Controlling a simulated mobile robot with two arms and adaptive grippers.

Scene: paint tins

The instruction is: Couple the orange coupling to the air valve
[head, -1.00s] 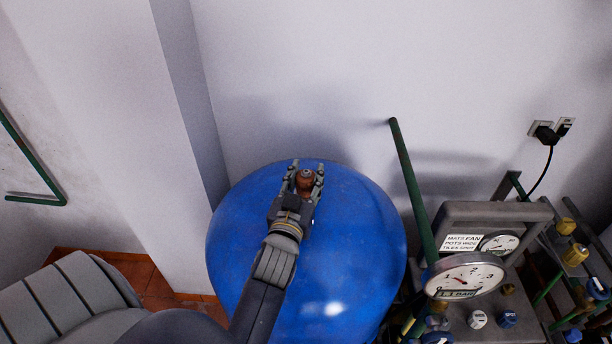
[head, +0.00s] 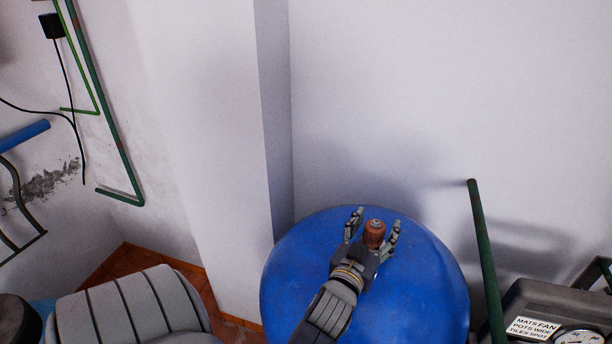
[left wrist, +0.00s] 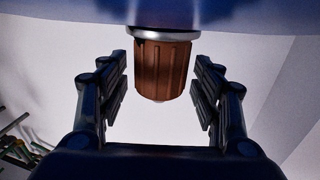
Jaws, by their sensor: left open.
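The orange coupling (head: 374,233), a brownish-orange ribbed cylinder, stands on top of the blue tank (head: 420,290). In the left wrist view the coupling (left wrist: 163,70) meets a pale metal ring (left wrist: 163,34) at the tank's blue surface (left wrist: 60,20). My left gripper (head: 375,226) is open, with one finger on each side of the coupling. In the left wrist view (left wrist: 162,85) there is a clear gap between each finger and the coupling. I cannot make out a separate air valve; any fitting under the coupling is hidden. My right gripper is not in view.
A green pipe (head: 485,255) rises to the right of the tank. A grey gauge box (head: 535,300) with a label stands at the lower right. A white wall pillar (head: 225,150) is left of the tank. More green pipes (head: 105,110) run along the left wall.

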